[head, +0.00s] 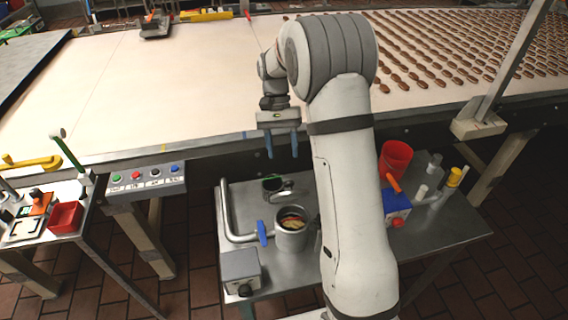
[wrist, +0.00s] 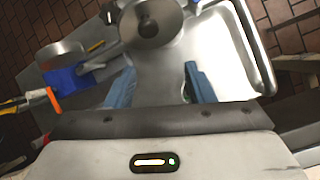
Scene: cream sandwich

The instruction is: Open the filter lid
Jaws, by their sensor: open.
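The filter is a round metal pot (head: 291,240) on the small metal table, left of my arm. Its top shows dark, yellow and red patches in the head view; I cannot tell whether these are contents or reflections. In the wrist view a round metal disc with a central hub (wrist: 152,22) shows at the top edge, apparently the filter's lid or top. My gripper (head: 282,148) is open and empty, with two blue fingers pointing down, above and behind the filter. In the wrist view the gripper (wrist: 158,86) is apart from the disc.
A bent metal pipe (head: 226,205) with a blue handle (head: 262,233) stands left of the filter. A dark cup-like part (head: 272,184) lies behind it. A blue box (head: 397,206) and a red bucket (head: 395,160) stand on the right. The conveyor (head: 190,90) lies behind.

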